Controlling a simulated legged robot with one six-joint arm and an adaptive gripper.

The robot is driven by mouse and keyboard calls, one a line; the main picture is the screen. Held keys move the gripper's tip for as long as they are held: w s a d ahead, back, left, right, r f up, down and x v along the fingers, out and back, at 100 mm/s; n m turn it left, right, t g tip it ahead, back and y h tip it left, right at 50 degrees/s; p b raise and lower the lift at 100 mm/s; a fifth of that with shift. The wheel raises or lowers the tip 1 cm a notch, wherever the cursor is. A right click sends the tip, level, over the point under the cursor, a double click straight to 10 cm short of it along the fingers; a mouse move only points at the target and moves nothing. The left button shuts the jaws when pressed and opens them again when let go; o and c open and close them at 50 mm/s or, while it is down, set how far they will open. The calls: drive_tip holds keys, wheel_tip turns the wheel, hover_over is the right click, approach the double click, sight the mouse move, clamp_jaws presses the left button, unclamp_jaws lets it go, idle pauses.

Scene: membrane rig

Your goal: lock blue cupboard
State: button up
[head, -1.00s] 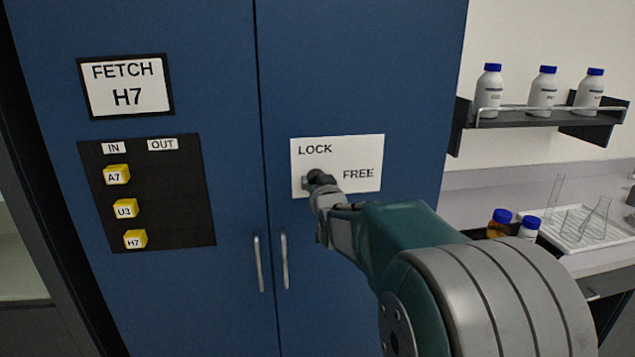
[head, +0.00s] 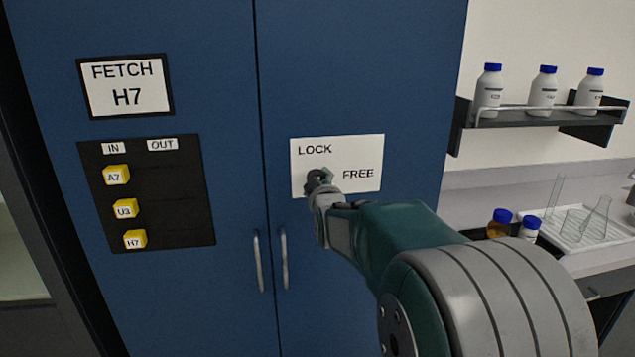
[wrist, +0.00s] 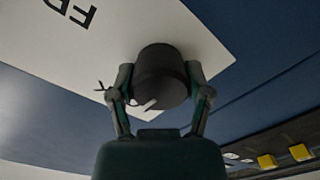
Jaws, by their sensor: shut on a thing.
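The blue cupboard (head: 350,70) stands with both doors shut. A white plate (head: 361,160) marked LOCK at the top and FREE at the right is on its right door; it also shows in the wrist view (wrist: 110,50). My gripper (head: 319,178) is at the plate's lower left. In the wrist view my gripper (wrist: 160,88) is shut on a dark round knob (wrist: 160,65), with a finger on each side. A short white mark shows on the knob. In the head view the gripper mostly hides the knob.
A black board (head: 180,215) with yellow tags (head: 126,208) and a FETCH H7 sign (head: 126,86) are on the left door. Two upright door handles (head: 284,260) are below my gripper. At right are a bottle shelf (head: 545,118) and a bench with glassware.

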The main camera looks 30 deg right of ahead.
drive_tip(key=shift+n, duration=0.4)
drive_tip(key=o, duration=1.1)
drive_tip(key=shift+w+a, duration=0.1)
drive_tip(key=shift+w, duration=0.05)
drive_tip(key=shift+o, duration=0.2)
drive_tip(key=v, duration=1.2)
drive_tip(key=shift+a, duration=0.1)
